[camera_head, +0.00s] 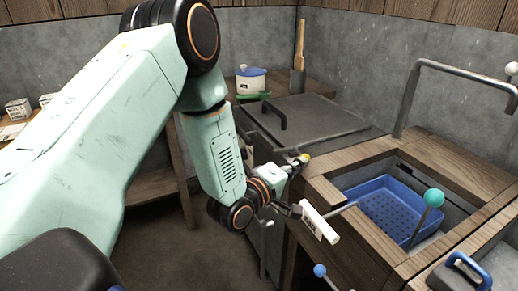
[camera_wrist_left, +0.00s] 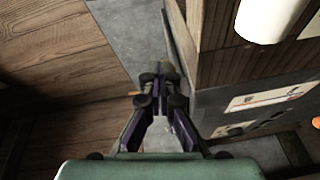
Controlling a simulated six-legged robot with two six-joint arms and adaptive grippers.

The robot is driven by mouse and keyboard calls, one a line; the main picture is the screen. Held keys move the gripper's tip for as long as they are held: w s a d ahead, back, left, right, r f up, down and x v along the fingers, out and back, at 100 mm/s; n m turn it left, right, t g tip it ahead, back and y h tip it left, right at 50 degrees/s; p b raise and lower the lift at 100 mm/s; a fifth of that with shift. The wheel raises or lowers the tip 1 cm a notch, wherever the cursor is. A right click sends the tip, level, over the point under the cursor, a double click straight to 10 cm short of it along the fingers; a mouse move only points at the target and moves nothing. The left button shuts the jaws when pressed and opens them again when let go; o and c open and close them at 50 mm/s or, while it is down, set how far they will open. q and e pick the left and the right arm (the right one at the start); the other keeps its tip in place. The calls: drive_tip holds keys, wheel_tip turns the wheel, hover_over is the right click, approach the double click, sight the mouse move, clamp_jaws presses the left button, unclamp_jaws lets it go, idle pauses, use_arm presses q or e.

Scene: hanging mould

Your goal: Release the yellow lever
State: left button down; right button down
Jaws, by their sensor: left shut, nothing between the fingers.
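A small yellow knob (camera_head: 304,158), which looks like the end of the yellow lever, shows at the edge of the counter just beyond my left wrist. The rest of its lever is hard to make out. My left gripper (camera_head: 296,211) is shut and empty, beside a white cylindrical handle on a metal rod (camera_head: 320,222) in front of the wooden counter. In the left wrist view, the shut fingers (camera_wrist_left: 160,78) point along the counter's side, and the white handle (camera_wrist_left: 268,16) is at the upper right. No yellow shows clearly there. My right gripper is not in view.
A teal ball lever (camera_head: 433,197) stands by a blue perforated basin (camera_head: 385,207). A blue ball lever (camera_head: 319,270) is at the bottom. A grey lid with a black handle (camera_head: 310,116) lies behind. A white pot (camera_head: 250,82) stands further back. Open floor (camera_head: 180,255) lies left of the counter.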

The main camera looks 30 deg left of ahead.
use_arm(q)
drive_tip(key=shift+w+d+r, duration=0.1)
drive_tip(key=shift+d+r, duration=0.1)
drive_tip(key=shift+d, duration=0.1)
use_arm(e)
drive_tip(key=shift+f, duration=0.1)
use_arm(q)
drive_tip(key=shift+r, duration=0.1)
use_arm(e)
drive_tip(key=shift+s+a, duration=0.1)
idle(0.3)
use_arm(q)
drive_tip(key=shift+a, duration=0.1)
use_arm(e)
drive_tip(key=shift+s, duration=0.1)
